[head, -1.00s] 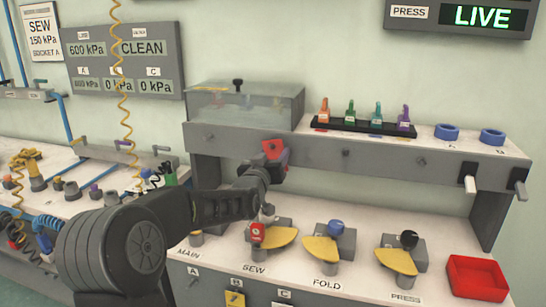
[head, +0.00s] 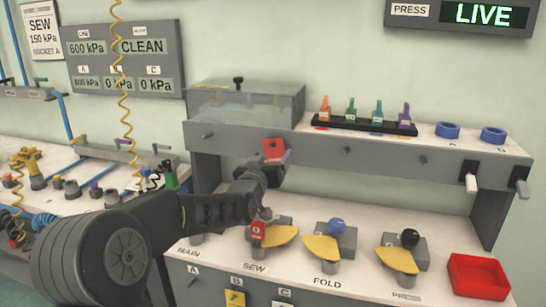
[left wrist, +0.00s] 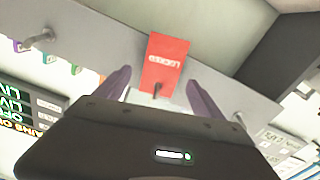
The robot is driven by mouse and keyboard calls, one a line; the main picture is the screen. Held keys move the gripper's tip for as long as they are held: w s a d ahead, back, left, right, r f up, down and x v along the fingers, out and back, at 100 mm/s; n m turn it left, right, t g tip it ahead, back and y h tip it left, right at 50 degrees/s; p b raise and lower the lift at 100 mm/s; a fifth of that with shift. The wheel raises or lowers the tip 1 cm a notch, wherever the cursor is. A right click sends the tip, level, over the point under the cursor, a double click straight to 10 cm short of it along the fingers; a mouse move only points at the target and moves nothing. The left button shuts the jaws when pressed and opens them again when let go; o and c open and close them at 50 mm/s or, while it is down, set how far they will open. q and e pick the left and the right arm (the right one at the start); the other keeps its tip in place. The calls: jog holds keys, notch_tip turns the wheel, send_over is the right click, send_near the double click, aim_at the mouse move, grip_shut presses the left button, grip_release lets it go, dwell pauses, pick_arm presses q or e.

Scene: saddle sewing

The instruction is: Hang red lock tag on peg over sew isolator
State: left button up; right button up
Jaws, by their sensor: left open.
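The red lock tag (head: 273,148) is at the front face of the grey shelf, above the sew isolator (head: 274,236). In the left wrist view the tag (left wrist: 165,60) shows inverted "LOCKED" lettering. A peg (left wrist: 158,89) shows at the tag's end nearest my gripper, and the tag appears to hang from it. My left gripper (head: 276,164) is open just below and in front of the tag. Its two fingers (left wrist: 161,91) stand apart on either side of it, with gaps visible. A red lock piece (head: 257,231) sits on the sew isolator. My right gripper is not in view.
Other pegs (head: 347,151) stick out along the shelf front. A clear box (head: 245,106) and a rack of coloured tags (head: 365,126) stand on top. Fold and press isolators (head: 329,246) sit below, with a red tray (head: 478,277) at right.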

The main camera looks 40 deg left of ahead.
pick_arm(q)
jog(key=v, duration=0.5)
jog(key=shift+s+b, duration=0.1)
jog(key=shift+b, duration=0.25)
